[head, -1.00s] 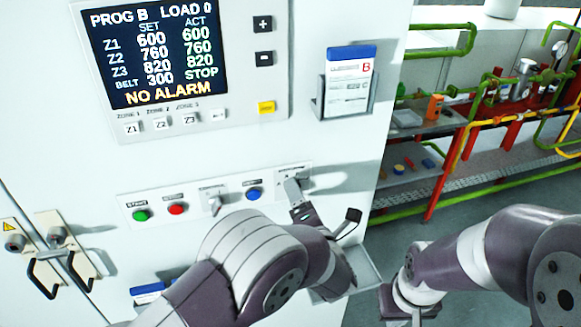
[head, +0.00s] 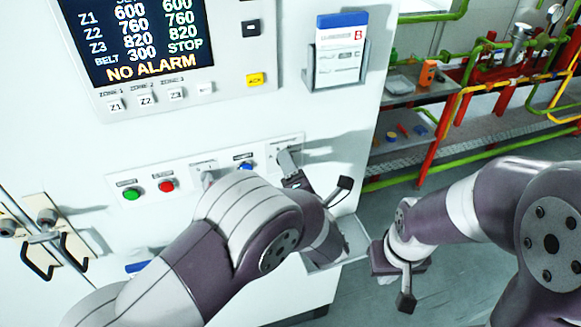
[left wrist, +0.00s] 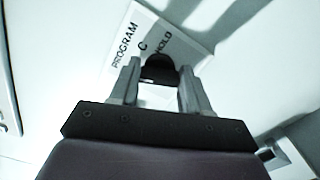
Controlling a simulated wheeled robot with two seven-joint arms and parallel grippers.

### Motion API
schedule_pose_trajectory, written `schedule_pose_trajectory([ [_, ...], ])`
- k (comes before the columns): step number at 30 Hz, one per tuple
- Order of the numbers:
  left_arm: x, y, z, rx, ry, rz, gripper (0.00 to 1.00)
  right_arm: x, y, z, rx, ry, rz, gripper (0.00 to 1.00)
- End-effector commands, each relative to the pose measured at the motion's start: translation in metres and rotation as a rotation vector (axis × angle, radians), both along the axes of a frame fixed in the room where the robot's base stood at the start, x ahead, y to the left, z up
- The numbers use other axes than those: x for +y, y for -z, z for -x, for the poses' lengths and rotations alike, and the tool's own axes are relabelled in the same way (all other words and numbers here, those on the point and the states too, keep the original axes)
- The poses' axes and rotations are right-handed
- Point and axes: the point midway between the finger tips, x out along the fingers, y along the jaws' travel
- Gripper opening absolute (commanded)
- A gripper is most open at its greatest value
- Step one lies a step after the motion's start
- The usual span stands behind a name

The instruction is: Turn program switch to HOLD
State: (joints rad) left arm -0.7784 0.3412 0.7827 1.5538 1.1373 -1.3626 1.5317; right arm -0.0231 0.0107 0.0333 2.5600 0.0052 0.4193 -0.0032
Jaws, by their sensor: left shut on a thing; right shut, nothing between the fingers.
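The program switch plate (head: 291,142) is at the right end of the control row on the white cabinet. In the left wrist view the plate (left wrist: 136,50) reads PROGRAM, C and HOLD, and a black knob (left wrist: 160,66) sits beside these letters. My left gripper (head: 289,165) is at the plate; in the left wrist view its two fingers (left wrist: 158,84) are on either side of the knob, shut on it. Which mark the knob points to is hidden. My right gripper (head: 406,296) hangs in front of the floor, shut and empty, away from the cabinet.
A green button (head: 131,194), a red button (head: 166,186) and a blue button (head: 245,167) are left of the switch. A display (head: 135,45) reads NO ALARM. A card holder (head: 337,55) is above. Red and green pipework (head: 455,110) stands at the right.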

Motion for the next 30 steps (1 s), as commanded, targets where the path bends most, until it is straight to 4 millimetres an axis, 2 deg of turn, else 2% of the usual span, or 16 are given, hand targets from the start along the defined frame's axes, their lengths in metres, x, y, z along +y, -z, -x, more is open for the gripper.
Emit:
schedule_pose_trajectory([
  [11, -0.001, 0.002, -0.001, 0.056, 0.0, -0.183, 0.16, 0.0, 0.019, 0.0, 0.0, 0.0, 0.0, 0.0],
  [21, -0.001, 0.002, -0.001, 0.155, 0.0, -0.488, 0.16, 0.0, 0.036, 0.0, 0.0, 0.0, 0.0, 0.0],
  [30, 0.0, 0.002, -0.001, 0.243, 0.0, -0.758, 0.16, 0.0, 0.041, 0.0, 0.0, 0.0, 0.0, 0.0],
])
